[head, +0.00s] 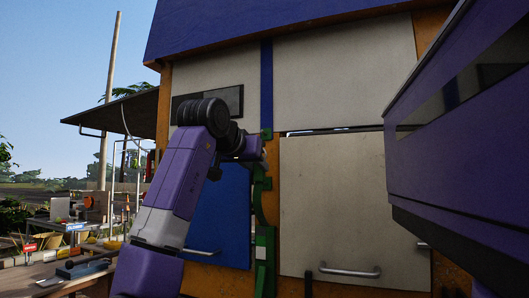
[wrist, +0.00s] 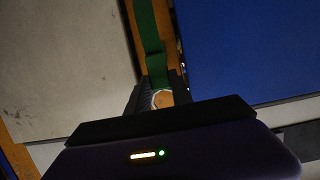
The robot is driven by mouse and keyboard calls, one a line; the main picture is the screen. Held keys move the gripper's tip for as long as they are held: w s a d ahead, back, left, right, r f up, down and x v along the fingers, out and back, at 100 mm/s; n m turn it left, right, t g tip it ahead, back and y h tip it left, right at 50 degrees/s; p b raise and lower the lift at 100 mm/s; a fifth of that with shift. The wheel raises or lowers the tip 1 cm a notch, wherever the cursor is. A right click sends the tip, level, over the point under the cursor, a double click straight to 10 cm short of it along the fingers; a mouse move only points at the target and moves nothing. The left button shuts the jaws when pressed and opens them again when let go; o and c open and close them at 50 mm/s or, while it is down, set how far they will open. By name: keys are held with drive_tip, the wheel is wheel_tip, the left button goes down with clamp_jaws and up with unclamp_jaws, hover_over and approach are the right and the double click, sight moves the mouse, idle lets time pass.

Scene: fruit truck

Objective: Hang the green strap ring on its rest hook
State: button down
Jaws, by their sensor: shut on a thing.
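A green strap (head: 264,250) runs down the orange post between the blue panel and the pale door in the head view. It also shows in the wrist view (wrist: 148,28), running up from my gripper's fingers. My gripper (head: 259,150) is at the strap's upper part. In the wrist view my gripper (wrist: 161,92) is shut on a pale ring (wrist: 161,98) at the strap's end; the fingers partly hide it. A small green piece (head: 266,133) shows on the post just above my gripper. I cannot make out the rest hook clearly.
A blue panel (head: 225,215) is left of the strap, and a pale door (head: 330,205) with a metal handle (head: 350,271) is right. A large purple part fills the right of the head view. A market table (head: 60,282) stands at lower left.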

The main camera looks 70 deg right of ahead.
drive_tip(key=b, duration=0.4)
approach(267, 199)
drive_tip(key=shift+x, duration=0.8)
drive_tip(key=shift+r+p, duration=0.2)
drive_tip(key=shift+p, duration=0.25)
drive_tip(key=shift+d+f+p, duration=0.15)
drive_tip(key=shift+d+p, duration=0.2)
drive_tip(key=shift+d, duration=0.35)
drive_tip(key=shift+s+d, duration=0.1)
drive_tip(key=shift+d, duration=0.25)
drive_tip(key=shift+d+f+p, duration=0.15)
drive_tip(key=shift+d+p, duration=0.25)
drive_tip(key=shift+d, duration=0.1)
drive_tip(key=shift+s+d+f+p, duration=0.1)
drive_tip(key=shift+d+f+p, duration=0.35)
drive_tip(key=shift+d, duration=0.2)
idle(1.2)
drive_tip(key=c, duration=1.1)
unclamp_jaws()
drive_tip(key=shift+o, duration=0.2)
